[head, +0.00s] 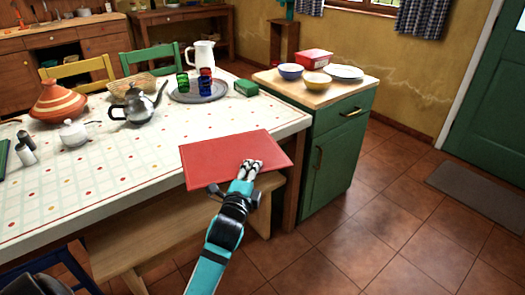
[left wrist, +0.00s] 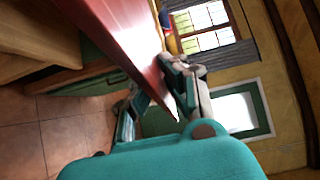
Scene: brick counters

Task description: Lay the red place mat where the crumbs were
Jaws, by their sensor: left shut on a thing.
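The red place mat (head: 222,152) is a flat, stiff-looking rectangle over the front right corner of the table (head: 150,158). Part of it sticks out past the table edge, and I cannot tell whether it touches the cloth. My left gripper (head: 252,167) is shut on the mat's near right edge. In the left wrist view the mat (left wrist: 118,32) runs up from between the fingers (left wrist: 160,88). The cloth has a pattern of red and yellow dots, and I cannot make out crumbs among them. My right gripper is not in view.
A grey tray (head: 178,97) with coloured glasses, a green box (head: 246,88) and a metal teapot (head: 137,106) stand farther back on the table. A green cabinet (head: 338,150) with bowls stands at the right. A wooden bench (head: 150,246) is in front. The table's front middle is clear.

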